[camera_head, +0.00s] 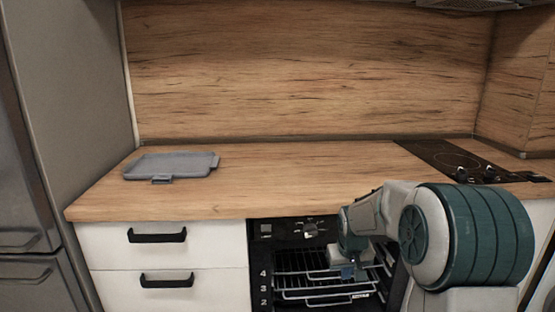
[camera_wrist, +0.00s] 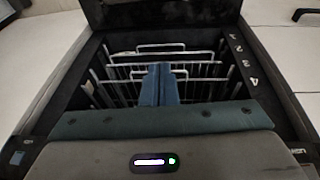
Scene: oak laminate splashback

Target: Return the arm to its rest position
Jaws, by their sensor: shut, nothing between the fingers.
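My gripper (camera_head: 350,268) is at the oven opening in the head view, below the counter front. Its blue fingers (camera_wrist: 160,84) show shut and empty in the wrist view, pointing at the oven racks. My arm reaches in from the right of the head view, bent, and hides part of the oven front. I cannot tell whether the fingertips touch a rack.
The oven (camera_head: 283,232) stands open, with several wire racks (camera_head: 300,282) inside. They also show in the wrist view (camera_wrist: 205,71). A grey tray (camera_head: 170,166) lies on the wooden counter (camera_head: 290,180) at left. A black cooktop (camera_head: 455,159) is at right. The middle counter is clear.

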